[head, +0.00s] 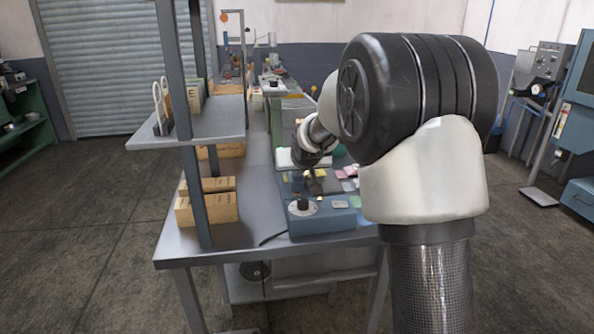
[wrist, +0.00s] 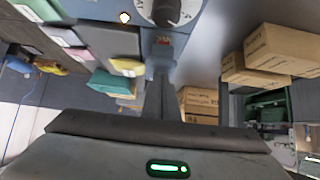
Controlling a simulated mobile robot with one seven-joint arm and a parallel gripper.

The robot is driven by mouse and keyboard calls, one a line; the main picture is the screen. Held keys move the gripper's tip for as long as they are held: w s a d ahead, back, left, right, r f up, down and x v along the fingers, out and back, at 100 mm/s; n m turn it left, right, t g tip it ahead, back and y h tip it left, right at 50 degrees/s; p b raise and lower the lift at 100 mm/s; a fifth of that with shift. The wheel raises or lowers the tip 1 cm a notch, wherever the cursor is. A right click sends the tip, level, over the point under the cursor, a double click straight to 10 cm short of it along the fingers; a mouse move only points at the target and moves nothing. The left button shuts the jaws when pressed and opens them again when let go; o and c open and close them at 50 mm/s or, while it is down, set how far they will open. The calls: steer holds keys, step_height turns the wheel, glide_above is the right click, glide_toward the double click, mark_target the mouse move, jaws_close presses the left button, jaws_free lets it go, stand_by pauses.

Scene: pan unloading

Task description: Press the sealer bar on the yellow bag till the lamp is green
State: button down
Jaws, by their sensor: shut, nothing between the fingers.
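The blue sealer (head: 325,222) stands on the bench with a round dial (head: 303,206) on top; the dial also shows in the wrist view (wrist: 166,8). A yellow bag (head: 321,173) lies behind it, partly hidden by my arm. My gripper (head: 311,176) points down over the sealer area. In the wrist view its fingers (wrist: 160,68) are together and empty, close to the blue housing; contact cannot be told. The sealer bar is not clearly distinguishable. A small whitish light (wrist: 125,17) glows beside the dial. A green light (wrist: 167,168) glows on the dark housing nearest the wrist camera, apparently mine.
Pink bag (head: 346,172) and a teal bag (wrist: 110,83) lie near the sealer. Cardboard boxes (head: 207,208) stand at the bench's left side, below a shelf (head: 190,125) on grey posts. Bare bench top (head: 255,200) lies between boxes and sealer.

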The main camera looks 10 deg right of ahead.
steer(key=shift+r+p, duration=1.15)
steer(key=shift+r, duration=0.4)
steer(key=s+r, duration=0.3)
steer(key=s, duration=0.6)
steer(key=shift+s+r, duration=0.2)
steer(key=shift+s, duration=0.15)
steer(key=shift+r, duration=0.1)
steer(key=s+g, duration=0.4)
steer(key=s, duration=2.9)
step_height(320, 180, up, 15)
steer(key=p, duration=1.4)
steer(key=shift+s+d, duration=0.25)
steer(key=shift+d, duration=0.15)
steer(key=shift+f, duration=0.2)
